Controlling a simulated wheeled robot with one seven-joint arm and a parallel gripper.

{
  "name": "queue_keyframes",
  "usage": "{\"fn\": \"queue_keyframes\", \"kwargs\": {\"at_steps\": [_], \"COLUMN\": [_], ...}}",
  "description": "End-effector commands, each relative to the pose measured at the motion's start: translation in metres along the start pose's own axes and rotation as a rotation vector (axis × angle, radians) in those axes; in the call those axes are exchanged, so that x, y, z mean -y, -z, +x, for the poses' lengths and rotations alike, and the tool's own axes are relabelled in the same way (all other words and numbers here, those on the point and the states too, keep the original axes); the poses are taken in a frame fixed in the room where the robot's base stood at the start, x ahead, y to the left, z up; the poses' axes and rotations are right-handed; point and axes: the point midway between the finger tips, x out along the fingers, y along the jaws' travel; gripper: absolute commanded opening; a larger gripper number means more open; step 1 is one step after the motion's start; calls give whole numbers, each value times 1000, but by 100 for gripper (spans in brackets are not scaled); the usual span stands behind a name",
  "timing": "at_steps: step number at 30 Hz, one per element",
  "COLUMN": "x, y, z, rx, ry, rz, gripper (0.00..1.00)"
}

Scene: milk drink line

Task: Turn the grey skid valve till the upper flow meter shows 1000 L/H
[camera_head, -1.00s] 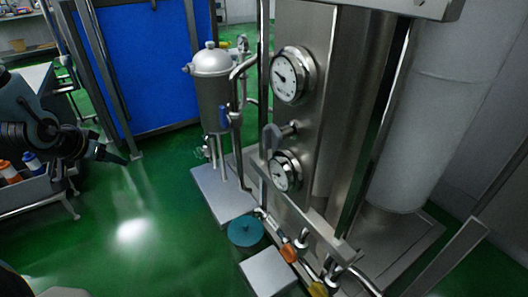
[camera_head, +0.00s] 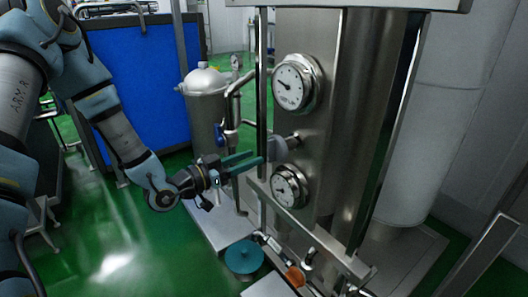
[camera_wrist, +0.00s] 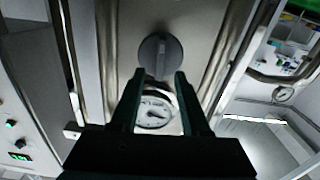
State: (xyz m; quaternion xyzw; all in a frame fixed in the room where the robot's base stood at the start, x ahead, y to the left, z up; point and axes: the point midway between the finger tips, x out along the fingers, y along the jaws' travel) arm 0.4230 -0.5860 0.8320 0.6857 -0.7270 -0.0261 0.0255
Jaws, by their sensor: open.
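The grey skid valve (camera_head: 279,149) is a flat handle on the steel panel, between two round dials. It also shows in the wrist view (camera_wrist: 160,56), just beyond my fingertips. The upper flow meter (camera_head: 291,86) has a white face; its needle points to the upper left, and its figures are too small to read. The lower meter (camera_head: 287,187) sits below the valve. My gripper (camera_head: 252,163) is open, with its teal fingers pointing at the valve from the left. In the wrist view the gap between the fingertips (camera_wrist: 160,74) lines up with the handle; contact cannot be told.
A vertical steel pipe (camera_head: 262,70) runs close to my fingers, left of the panel. A steel filter vessel (camera_head: 206,100) with a blue handle stands behind my gripper. A steel rail (camera_head: 320,240) runs below the lower meter. Green floor (camera_head: 110,245) is clear at the lower left.

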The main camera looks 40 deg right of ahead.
Motion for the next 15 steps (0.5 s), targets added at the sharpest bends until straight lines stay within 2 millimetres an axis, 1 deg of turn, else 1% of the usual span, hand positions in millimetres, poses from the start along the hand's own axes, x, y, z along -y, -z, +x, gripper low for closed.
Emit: {"fn": "queue_keyframes", "kwargs": {"at_steps": [1, 6, 10, 15], "x": [-1, 0, 0, 0], "y": [2, 1, 1, 0], "z": [10, 35, 46, 50], "rx": [-1, 1, 0, 1], "ry": [-4, -1, -1, 1], "rz": [1, 0, 1, 0], "gripper": [46, 46, 46, 46]}}
